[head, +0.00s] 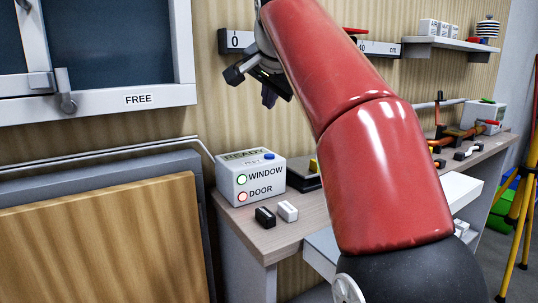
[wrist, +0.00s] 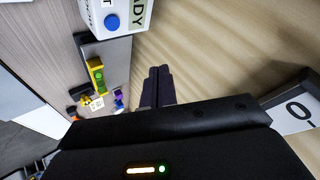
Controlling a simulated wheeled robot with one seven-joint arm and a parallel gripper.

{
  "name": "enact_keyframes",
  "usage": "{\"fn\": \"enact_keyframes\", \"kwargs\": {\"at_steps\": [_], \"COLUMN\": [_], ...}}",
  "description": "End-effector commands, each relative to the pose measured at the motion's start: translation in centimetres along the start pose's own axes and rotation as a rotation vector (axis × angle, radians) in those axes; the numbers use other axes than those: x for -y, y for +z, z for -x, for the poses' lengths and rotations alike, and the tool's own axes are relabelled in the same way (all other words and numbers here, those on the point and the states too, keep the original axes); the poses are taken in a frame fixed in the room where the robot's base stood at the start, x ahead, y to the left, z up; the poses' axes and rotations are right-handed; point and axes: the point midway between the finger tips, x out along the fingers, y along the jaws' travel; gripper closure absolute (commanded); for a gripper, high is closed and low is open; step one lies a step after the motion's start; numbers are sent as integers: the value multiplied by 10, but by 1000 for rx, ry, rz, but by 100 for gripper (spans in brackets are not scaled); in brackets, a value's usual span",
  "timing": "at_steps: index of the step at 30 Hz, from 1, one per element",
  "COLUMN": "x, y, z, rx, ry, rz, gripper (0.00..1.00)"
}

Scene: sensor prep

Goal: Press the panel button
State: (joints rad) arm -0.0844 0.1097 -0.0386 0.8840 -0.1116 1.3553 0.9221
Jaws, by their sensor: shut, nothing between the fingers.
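A white panel box (head: 250,180) stands on the bench, with a blue button (head: 269,156) on its top, a READY display and a TEST label. Its front has a green-ringed lamp marked WINDOW and a red-ringed lamp marked DOOR. In the wrist view the box (wrist: 137,12) is at the top edge, with the blue button (wrist: 112,22) in sight. My gripper (head: 268,97) is above the box and apart from it, close to the wall. In the wrist view its fingers (wrist: 158,72) are together and empty, with the button up and left of them.
A black and a white small block (head: 288,211) lie before the box. A dark tray (head: 303,178) with a yellow item is right of it. A numbered wall rail (head: 380,48) is behind my arm. A wooden board (head: 100,245) leans at the left.

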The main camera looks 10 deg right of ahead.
Motion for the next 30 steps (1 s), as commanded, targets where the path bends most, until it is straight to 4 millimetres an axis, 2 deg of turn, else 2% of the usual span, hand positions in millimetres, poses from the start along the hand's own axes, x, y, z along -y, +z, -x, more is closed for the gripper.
{"fn": "enact_keyframes", "kwargs": {"at_steps": [5,12,18,30], "x": [-8,-30,-40,-44], "y": [8,30,40,44], "z": [-10,-40,-54,-60], "rx": [2,0,0,0], "ry": [2,0,0,0], "rz": [1,1,1,0], "gripper": [100,100,100,100]}}
